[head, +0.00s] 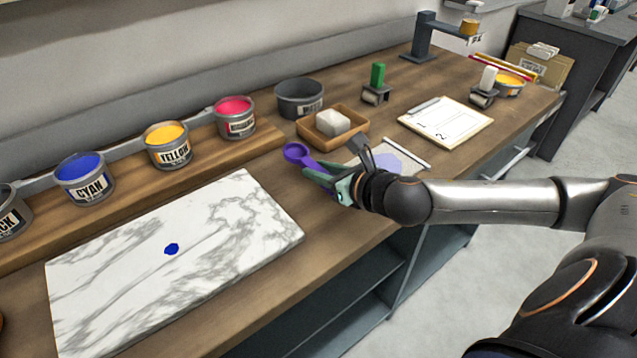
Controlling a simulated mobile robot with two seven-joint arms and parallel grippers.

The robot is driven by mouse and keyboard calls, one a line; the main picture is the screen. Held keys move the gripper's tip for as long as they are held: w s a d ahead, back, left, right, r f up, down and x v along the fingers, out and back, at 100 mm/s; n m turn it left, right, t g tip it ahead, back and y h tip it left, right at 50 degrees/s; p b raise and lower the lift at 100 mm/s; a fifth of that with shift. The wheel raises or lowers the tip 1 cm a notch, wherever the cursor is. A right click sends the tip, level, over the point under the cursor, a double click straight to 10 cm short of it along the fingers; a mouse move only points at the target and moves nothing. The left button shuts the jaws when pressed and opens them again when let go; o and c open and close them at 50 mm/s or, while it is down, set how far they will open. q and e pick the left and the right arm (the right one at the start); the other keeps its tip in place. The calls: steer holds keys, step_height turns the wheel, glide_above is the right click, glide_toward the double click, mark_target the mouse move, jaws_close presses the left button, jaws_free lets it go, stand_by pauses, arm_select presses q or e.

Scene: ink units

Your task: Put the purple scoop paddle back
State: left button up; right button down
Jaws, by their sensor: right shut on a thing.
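The purple scoop paddle (297,153) is in my right gripper (325,178), which is shut on it. The scoop's round head points to the upper left, and part of its handle is hidden by the fingers. It is over the wooden bench, between the marble slab and the wooden tray. From this view I cannot tell its exact height above the bench. My left gripper is not in view.
A marble slab (110,262) with a blue ink dab (171,249) lies at left. A wooden tray (357,134) holds a white block. A clipboard (470,122) lies at right.

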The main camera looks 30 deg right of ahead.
mark_target(319, 193)
steer(key=shift+w+a+f, duration=0.1)
steer(key=shift+w+f, duration=0.05)
step_height(319, 193, down, 3)
steer(key=shift+f+b, duration=0.15)
steer(key=shift+b, duration=0.35)
steer(key=c, duration=0.6)
jaws_free()
steer(key=shift+f, duration=0.1)
